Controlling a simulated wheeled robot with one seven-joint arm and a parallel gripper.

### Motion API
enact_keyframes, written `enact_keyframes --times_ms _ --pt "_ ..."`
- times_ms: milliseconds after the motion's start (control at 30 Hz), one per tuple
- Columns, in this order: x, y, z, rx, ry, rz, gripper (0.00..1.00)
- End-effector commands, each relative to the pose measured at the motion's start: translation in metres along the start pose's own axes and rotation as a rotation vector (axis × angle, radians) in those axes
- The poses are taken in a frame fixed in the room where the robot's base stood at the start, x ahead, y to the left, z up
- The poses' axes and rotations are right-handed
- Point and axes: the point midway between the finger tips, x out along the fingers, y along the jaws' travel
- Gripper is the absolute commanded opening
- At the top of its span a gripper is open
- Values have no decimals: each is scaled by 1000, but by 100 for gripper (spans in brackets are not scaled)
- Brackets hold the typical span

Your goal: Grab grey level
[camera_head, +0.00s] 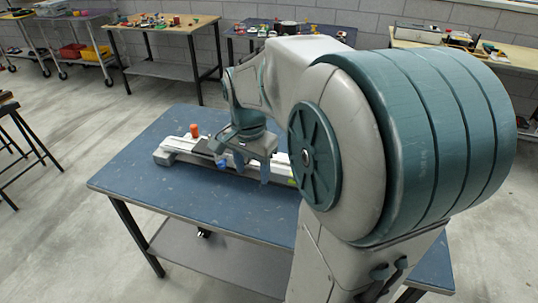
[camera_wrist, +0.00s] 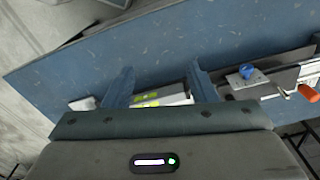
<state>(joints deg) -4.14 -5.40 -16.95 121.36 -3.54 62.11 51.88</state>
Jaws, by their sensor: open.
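The grey level (camera_wrist: 165,98) shows in the wrist view as a pale bar with yellow-green vials, lying on the blue table. My gripper (camera_wrist: 160,70) is open, with one finger on each side of the visible part of the bar. The gripper body hides its near side. A pale end piece (camera_wrist: 83,103) shows left of the left finger; I cannot tell if it belongs to the level. In the head view, my gripper (camera_head: 252,166) points down over the table, and a yellow-green spot of the level (camera_head: 291,182) shows just right of it.
A long metal tool with an orange knob (camera_head: 194,130) and a blue knob (camera_wrist: 246,71) lies beside the level on the blue table (camera_head: 135,180). The table's left and front parts are clear. Other benches with tools (camera_head: 160,22) stand along the back wall.

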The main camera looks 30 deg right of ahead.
Motion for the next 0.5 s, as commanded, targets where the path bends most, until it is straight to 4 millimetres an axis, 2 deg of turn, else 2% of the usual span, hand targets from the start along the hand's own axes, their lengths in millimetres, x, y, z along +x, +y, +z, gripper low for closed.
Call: enact_keyframes --times_ms 33,100,300,500 --pt "6 -4 -20 140 2 41 52" --pt "9 -7 -45 345 16 92 52" --pt "18 -9 -108 874 128 223 52" --pt "21 -8 -144 1203 256 283 52"
